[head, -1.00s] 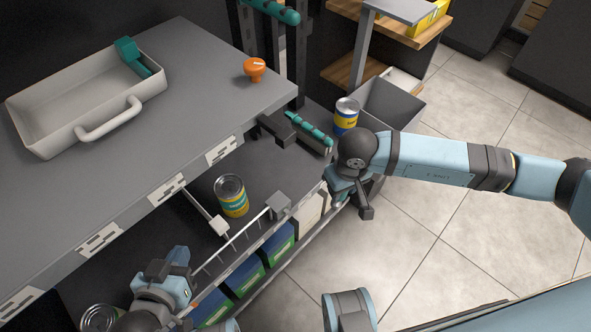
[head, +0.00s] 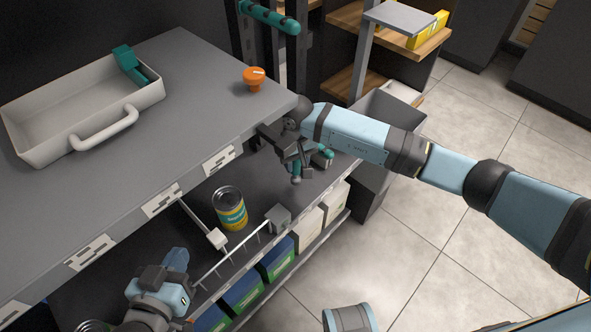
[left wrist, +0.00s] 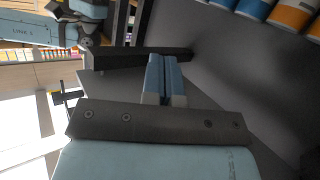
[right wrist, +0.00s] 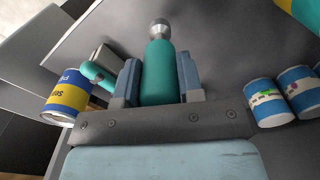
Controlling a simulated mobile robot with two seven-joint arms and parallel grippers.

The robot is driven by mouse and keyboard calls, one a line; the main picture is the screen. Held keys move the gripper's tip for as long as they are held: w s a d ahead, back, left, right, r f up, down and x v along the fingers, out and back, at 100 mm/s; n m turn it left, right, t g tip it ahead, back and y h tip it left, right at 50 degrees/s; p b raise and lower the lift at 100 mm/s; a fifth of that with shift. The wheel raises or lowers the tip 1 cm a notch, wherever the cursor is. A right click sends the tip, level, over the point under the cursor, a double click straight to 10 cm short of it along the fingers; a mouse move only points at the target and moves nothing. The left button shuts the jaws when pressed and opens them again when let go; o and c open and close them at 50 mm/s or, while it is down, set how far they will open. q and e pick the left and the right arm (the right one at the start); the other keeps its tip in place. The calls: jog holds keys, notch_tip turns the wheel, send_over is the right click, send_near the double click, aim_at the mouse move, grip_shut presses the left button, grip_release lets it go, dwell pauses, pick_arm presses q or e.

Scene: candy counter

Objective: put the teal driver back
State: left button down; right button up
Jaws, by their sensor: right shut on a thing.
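My right gripper (right wrist: 158,85) is shut on the teal driver (right wrist: 158,72), which has a teal handle and a round metal end. In the head view the right gripper (head: 297,160) is over the lower shelf, just below the counter's corner, and partly hides the driver. A grey block (right wrist: 105,58) with a teal curved piece (right wrist: 97,75) is beside the driver in the right wrist view. My left gripper (head: 178,275) is low at the left, near the shelf's front. Its two fingers (left wrist: 164,80) are together in the left wrist view, with nothing visible between them.
A pale tray (head: 45,150) holding a teal-headed tool (head: 125,58) and an orange knob (head: 254,78) stand on the counter. A yellow-teal can (head: 229,208) stands on the lower shelf by a wire divider. A blue-yellow can (right wrist: 66,98) is close to the right gripper.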

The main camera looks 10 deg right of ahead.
aim_at(295, 169)
jog(key=shift+w+f, duration=0.1)
jog(key=shift+f, duration=0.15)
notch_tip(295, 169, down, 2)
jog(key=shift+a+f+b, duration=0.1)
jog(key=shift+f+b, duration=0.05)
jog(key=shift+b, duration=0.25)
jog(key=shift+f, duration=0.35)
jog(key=o, duration=1.1)
pick_arm(q)
jog(key=shift+w+d+r+t+h, duration=0.2)
jog(key=shift+d+r+t+h, duration=0.15)
jog(key=shift+r, duration=0.4)
